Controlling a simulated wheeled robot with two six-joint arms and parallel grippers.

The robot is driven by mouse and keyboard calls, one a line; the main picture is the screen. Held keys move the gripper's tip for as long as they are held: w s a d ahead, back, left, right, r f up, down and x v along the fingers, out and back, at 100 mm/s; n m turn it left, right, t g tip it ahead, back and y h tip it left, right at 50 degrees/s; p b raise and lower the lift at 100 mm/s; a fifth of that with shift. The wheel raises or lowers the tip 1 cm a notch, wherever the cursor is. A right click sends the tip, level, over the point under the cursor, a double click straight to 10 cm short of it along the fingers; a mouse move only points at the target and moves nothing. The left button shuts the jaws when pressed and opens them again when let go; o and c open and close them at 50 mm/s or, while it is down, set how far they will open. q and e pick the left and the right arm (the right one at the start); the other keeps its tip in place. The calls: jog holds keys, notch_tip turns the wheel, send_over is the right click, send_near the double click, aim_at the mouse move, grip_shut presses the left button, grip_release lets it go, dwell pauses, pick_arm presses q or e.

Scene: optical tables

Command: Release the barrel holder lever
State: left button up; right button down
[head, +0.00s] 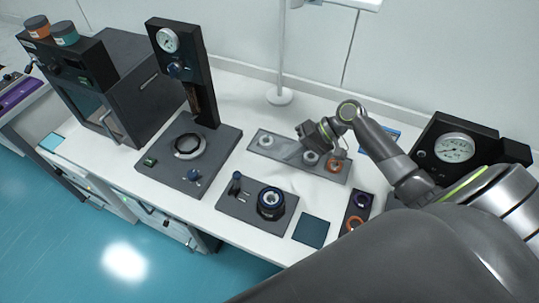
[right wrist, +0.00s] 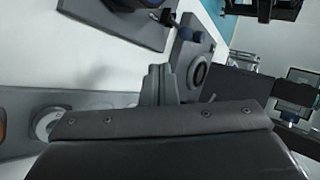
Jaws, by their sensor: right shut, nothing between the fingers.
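The barrel holder is a dark grey plate (head: 240,208) near the front of the table. A dark round barrel with a blue ring (head: 270,203) stands upright on its right side. A lever with a dark knob (head: 236,181) is on its left side. My right gripper (head: 303,131) is shut and empty above the long grey tray, behind and right of the holder and apart from it. In the right wrist view its fingers (right wrist: 159,84) are together, and part of the holder plate (right wrist: 120,24) shows at the top. My left gripper is out of view.
The long tray (head: 272,149) holds several rings. A press-like stand with a gauge (head: 168,40) and a ring on its base (head: 222,135) is to the left. A dark blue mat (head: 311,231) and a small ring tray (head: 349,210) lie right of the holder.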

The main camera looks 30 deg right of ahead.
aim_at(236, 181)
jog(key=b+x, duration=0.6)
jog(key=x, duration=0.3)
jog(key=shift+f, duration=0.15)
jog(key=a, duration=0.1)
jog(key=w+a+b, duration=0.1)
jog(key=a, duration=0.1)
jog(key=shift+w+a+r+b, duration=0.15)
jog(key=shift+a+r+b, duration=0.1)
jog(key=shift+a+b, duration=0.25)
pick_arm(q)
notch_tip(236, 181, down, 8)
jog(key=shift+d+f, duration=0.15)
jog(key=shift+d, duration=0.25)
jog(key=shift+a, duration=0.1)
pick_arm(e)
jog(key=shift+w, duration=0.1)
